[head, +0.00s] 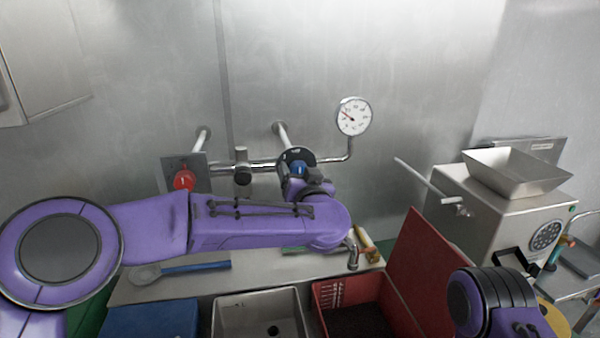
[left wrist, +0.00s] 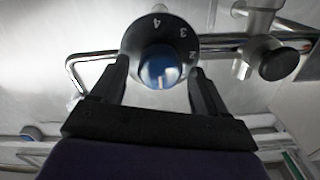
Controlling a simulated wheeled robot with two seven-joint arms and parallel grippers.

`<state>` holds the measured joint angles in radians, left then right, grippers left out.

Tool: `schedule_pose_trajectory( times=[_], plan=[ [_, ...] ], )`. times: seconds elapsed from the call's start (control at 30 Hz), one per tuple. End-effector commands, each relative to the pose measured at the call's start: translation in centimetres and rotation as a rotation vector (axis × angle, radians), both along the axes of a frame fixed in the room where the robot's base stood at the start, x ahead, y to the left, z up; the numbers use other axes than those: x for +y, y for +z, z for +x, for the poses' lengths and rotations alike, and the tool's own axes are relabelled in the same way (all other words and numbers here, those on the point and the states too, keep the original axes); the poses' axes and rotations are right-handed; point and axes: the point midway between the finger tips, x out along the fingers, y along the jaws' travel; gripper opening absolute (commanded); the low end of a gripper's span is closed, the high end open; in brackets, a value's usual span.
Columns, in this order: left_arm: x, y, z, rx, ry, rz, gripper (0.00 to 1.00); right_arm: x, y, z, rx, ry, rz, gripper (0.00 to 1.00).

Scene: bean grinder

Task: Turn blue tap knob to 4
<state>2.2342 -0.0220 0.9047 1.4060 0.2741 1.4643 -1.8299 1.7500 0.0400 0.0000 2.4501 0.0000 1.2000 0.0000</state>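The blue tap knob (head: 299,168) sits on a dark round dial on the wall pipe. In the left wrist view the blue knob (left wrist: 160,68) is close, in front of the dial (left wrist: 158,32). The numbers 4, 3 and 2 show upside down on the dial, and the knob's white mark is at its lower edge in the picture. My left gripper (left wrist: 158,74) is open, with one finger on each side of the knob and a visible gap at each side. In the head view my left gripper (head: 300,178) partly covers the dial. My right gripper is not in view.
A pressure gauge (head: 353,116) stands above right. Below are a metal sink (head: 225,303) and a red crate (head: 322,291). A metal grinder (head: 490,220) stands at the right.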

Motion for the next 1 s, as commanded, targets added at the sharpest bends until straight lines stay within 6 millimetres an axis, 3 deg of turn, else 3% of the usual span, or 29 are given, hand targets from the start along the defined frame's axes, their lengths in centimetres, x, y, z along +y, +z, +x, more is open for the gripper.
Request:
schedule_pose_trajectory(
  times=[0.03,0.17,0.57,1.0],
  plan=[
    [0.0,0.0,0.0,0.0,0.0,0.0,0.59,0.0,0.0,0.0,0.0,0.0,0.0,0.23],
    [0.0,0.0,0.0,0.0,0.0,0.0,0.19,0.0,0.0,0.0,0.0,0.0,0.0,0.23],
    [0.2,-0.1,0.0,-0.008,0.003,-0.042,0.19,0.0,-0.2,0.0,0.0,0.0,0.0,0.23],
    [0.2,-0.3,0.0,-0.073,0.003,-0.366,0.19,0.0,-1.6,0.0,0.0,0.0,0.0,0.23]
  ],
)
